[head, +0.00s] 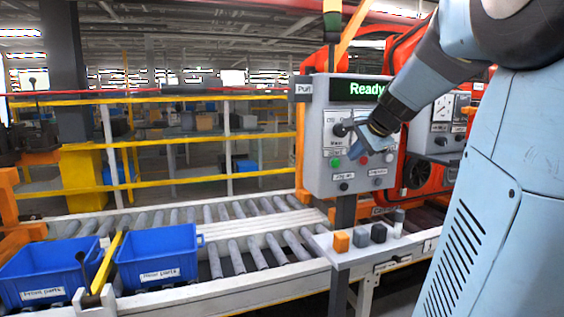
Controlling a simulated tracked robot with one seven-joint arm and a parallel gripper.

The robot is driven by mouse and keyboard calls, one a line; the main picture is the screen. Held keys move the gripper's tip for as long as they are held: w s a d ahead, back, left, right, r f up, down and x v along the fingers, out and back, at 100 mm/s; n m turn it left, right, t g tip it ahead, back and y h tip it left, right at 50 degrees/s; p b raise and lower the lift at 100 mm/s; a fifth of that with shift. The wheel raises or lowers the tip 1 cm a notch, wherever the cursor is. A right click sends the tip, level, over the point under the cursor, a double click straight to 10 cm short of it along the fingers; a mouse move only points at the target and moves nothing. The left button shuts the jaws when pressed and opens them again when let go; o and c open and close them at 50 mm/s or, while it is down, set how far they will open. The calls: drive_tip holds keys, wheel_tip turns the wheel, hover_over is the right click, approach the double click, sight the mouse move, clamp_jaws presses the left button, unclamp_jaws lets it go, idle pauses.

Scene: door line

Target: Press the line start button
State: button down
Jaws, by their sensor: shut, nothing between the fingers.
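A grey control panel (319,182) on a post stands right of centre, with a green display (357,90) that reads "Ready". A green button (336,162) sits on the panel's left side, under a small label I cannot read for certain. A red button (364,160) is to its right. Black knobs sit above and below.
Blue bins (157,257) stand on the roller conveyor (237,255) at left. A yellow railing (200,138) runs behind. Orange machinery (428,176) stands right of the panel.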

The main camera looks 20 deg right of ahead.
drive_tip(key=d, duration=0.1)
drive_tip(key=w+d+m, duration=0.1)
drive_tip(key=d+m, duration=0.1)
drive_tip(key=d, duration=0.1)
drive_tip(key=shift+w+r, duration=0.35)
drive_tip(key=shift+w, duration=0.05)
approach(336, 167)
wheel_tip(336, 167, down, 4)
drive_tip(key=shift+w+a+f, duration=0.1)
drive_tip(key=shift+w, duration=0.9)
drive_tip(key=shift+w+a+f, duration=0.1)
drive_tip(key=shift+w, duration=0.95)
